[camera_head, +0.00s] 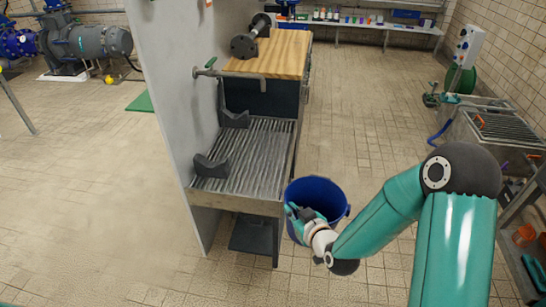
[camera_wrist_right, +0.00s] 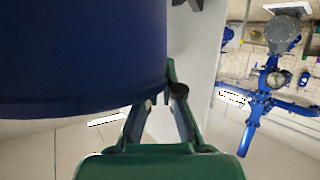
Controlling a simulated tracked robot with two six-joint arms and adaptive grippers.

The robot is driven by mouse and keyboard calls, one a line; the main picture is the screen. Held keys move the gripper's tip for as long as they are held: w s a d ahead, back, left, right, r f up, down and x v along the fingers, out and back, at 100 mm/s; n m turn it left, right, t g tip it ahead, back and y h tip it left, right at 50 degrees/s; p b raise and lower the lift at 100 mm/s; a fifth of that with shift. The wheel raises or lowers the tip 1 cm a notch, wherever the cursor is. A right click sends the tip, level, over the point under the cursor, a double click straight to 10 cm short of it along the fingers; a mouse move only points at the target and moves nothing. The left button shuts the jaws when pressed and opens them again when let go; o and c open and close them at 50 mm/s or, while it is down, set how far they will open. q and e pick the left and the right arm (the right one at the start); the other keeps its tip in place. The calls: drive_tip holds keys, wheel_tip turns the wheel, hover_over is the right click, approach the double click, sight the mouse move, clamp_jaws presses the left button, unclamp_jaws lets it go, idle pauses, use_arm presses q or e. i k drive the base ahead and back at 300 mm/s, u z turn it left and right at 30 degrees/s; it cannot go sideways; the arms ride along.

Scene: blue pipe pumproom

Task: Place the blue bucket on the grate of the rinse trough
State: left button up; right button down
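The blue bucket (camera_head: 318,192) is upright, beside the near right corner of the trough. Whether its base touches the floor is hidden. My right gripper (camera_head: 298,213) is at the bucket's left rim. In the right wrist view, the bucket (camera_wrist_right: 80,60) fills the upper left. There the fingers of my right gripper (camera_wrist_right: 168,90) close together at the rim and appear to pinch its wall. The slatted grate (camera_head: 262,150) lies in the trough under a tap (camera_head: 212,68), left of the bucket. My left gripper is out of view.
Two dark cradles (camera_head: 211,168) stand along the grate's left side; its right part is bare. A grey panel (camera_head: 172,90) walls the left. A wooden bench (camera_head: 275,55) stands behind, bearing a dark flanged part. Another grated trough (camera_head: 508,128) is at right.

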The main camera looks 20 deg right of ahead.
sight(264, 176)
drive_tip(key=u, duration=0.15)
drive_tip(key=k, duration=0.3)
drive_tip(key=z, duration=0.5)
drive_tip(key=i, duration=1.3)
drive_tip(key=u, duration=0.4)
